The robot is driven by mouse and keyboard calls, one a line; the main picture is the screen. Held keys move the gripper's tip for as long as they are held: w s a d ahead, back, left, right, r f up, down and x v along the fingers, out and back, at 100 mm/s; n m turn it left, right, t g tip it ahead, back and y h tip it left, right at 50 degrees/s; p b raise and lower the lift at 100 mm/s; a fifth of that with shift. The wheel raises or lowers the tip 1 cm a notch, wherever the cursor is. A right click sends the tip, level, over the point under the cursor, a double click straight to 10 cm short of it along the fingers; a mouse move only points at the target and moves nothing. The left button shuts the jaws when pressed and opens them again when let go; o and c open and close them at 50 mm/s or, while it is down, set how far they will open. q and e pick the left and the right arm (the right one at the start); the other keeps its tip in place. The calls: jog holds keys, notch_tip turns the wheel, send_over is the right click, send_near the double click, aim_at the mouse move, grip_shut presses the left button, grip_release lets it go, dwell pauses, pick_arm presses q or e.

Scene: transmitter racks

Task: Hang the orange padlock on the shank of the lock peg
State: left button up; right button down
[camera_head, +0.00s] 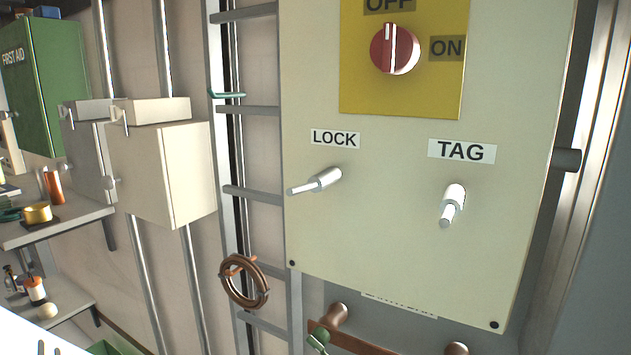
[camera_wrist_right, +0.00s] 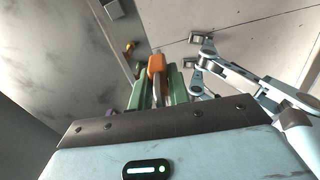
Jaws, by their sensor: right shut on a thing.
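The lock peg (camera_head: 318,182) sticks out from the cream panel under the LOCK label, with a thick base and a thinner shank pointing left. Its shank is bare. The orange padlock (camera_wrist_right: 156,63) shows in the right wrist view between the green fingers of my right gripper (camera_wrist_right: 157,84), which is shut on it. A grey metal part, seemingly its shackle, lies between the fingers. Neither the padlock nor my right gripper can be made out in the head view. My left gripper is not identifiable in either view.
The tag peg (camera_head: 453,204) juts out right of the lock peg. A red rotary switch (camera_head: 394,49) sits above. A ladder-like rack (camera_head: 250,110) with a brown cable coil (camera_head: 243,283) stands left of the panel. Space in front of the lock peg looks clear.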

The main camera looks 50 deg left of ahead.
pick_arm(q)
jog(key=c, duration=0.5)
jog(key=shift+s+a, duration=0.1)
jog(key=shift+s, duration=0.05)
pick_arm(e)
jog(key=w+a+r+m, duration=0.2)
jog(key=w+a+m, duration=0.1)
jog(key=w+m, duration=0.4)
jog(key=w+a+r+m, duration=0.2)
jog(key=w+m, duration=0.5)
jog(key=m, duration=0.7)
jog(key=shift+a+r, duration=0.35)
jog(key=shift+a, duration=0.45)
